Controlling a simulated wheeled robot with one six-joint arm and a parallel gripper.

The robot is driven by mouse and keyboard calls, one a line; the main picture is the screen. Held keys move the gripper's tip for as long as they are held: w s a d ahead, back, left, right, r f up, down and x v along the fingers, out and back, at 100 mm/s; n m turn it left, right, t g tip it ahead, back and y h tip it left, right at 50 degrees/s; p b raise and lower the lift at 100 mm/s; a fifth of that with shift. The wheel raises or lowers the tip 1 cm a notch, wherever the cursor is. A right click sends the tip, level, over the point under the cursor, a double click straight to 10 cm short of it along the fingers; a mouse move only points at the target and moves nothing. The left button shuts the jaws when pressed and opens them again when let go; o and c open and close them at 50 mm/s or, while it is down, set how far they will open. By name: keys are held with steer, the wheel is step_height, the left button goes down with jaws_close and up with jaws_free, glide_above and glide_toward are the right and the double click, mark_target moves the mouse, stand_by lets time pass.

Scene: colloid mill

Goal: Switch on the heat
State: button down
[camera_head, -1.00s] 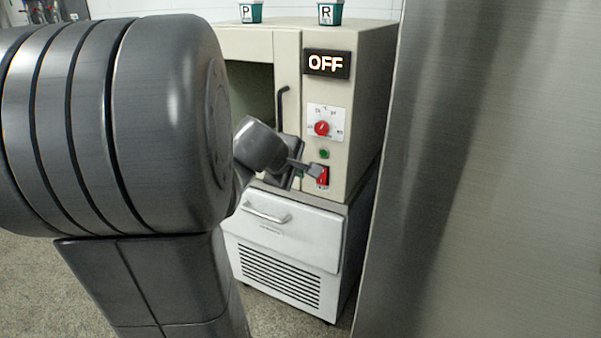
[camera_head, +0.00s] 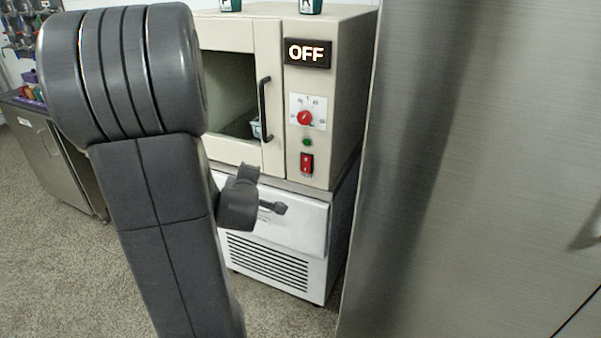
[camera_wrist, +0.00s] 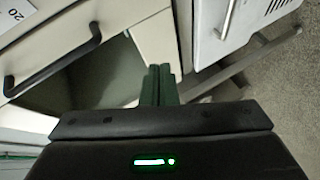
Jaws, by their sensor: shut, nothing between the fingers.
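The beige heating cabinet (camera_head: 344,100) stands at centre in the head view, its display (camera_head: 307,53) reading OFF. Below the display are a red dial (camera_head: 304,118), a small green round part (camera_head: 306,142) and a red switch (camera_head: 307,163). The switch is unobstructed; I cannot tell its position. My gripper (camera_wrist: 160,85) is shut and empty in the wrist view, in front of the cabinet. In the head view my wrist is left of and below the switch, clear of it; the fingertips are hard to make out. The switch is not visible in the wrist view.
The cabinet's black door handle (camera_head: 264,110) is left of the panel; it also shows in the wrist view (camera_wrist: 52,66). A white drawer unit (camera_head: 290,230) stands below. A large steel surface (camera_head: 450,170) fills the right. Labelled cups (camera_head: 311,6) stand on top.

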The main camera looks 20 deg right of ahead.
mark_target(305, 170)
steer(key=s+d+f+m+g+h, duration=0.1)
steer(key=s+d+m+g+h, duration=0.1)
steer(key=s+d+h, duration=0.3)
steer(key=s+g+h+p, duration=0.1)
steer(key=s+h, duration=0.1)
steer(key=s, duration=0.1)
steer(key=shift+f+h, duration=0.15)
steer(key=shift+h, duration=0.25)
steer(key=b+x, duration=0.2)
steer(key=x, duration=1.2)
steer(key=shift+a+b, duration=0.1)
steer(key=shift+b, duration=0.3)
